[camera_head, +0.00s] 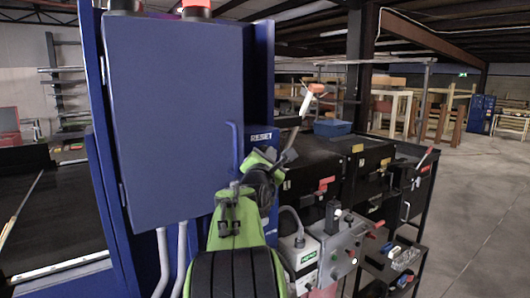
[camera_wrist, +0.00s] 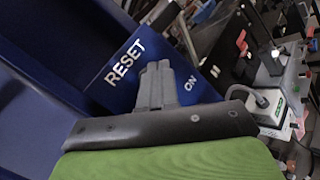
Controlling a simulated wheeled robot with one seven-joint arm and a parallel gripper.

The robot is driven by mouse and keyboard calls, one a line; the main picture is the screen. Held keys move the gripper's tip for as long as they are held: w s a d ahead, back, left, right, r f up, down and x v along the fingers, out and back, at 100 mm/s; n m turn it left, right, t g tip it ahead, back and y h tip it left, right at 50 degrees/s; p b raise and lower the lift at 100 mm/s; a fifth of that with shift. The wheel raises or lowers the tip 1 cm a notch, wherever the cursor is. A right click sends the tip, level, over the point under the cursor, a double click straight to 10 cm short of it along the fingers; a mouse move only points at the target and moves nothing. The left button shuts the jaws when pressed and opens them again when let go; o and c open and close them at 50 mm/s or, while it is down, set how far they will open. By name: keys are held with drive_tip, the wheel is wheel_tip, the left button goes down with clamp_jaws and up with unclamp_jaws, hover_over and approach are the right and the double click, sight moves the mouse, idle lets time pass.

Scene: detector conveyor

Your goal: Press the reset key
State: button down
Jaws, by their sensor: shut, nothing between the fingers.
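A blue panel with white RESET lettering (camera_head: 262,137) stands beside the large blue cabinet (camera_head: 175,115), partly behind my green and black arm. The reset key itself does not show clearly and may be behind the fingers. I cannot tell whether the fingertips touch the panel. My fingers cannot be made out in the head view.
A black conveyor belt (camera_head: 62,222) lies at the left. Right of the arm are a grey control box (camera_head: 340,245) with knobs, black cases (camera_head: 370,175) and a blue bin (camera_head: 332,128). A lever-like piece with an orange end (camera_head: 317,88) rises near the panel. Open floor lies far right.

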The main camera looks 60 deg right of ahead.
drive_tip(key=shift+w+d+r+p, duration=0.1)
drive_tip(key=shift+w+p, duration=0.2)
drive_tip(key=shift+w, duration=0.2)
idle(1.2)
drive_tip(key=shift+s+a+f+b, duration=0.15)
drive_tip(key=shift+a+f+b, duration=0.1)
drive_tip(key=shift+f+b, duration=0.25)
drive_tip(key=shift+r, duration=0.15)
drive_tip(key=shift+s, duration=0.1)
drive_tip(key=s+a+b, duration=0.1)
drive_tip(key=s, duration=0.1)
drive_tip(key=s+a+b, duration=0.1)
drive_tip(key=s, duration=0.1)
drive_tip(key=shift+s+a, duration=0.2)
drive_tip(key=shift+r, duration=0.1)
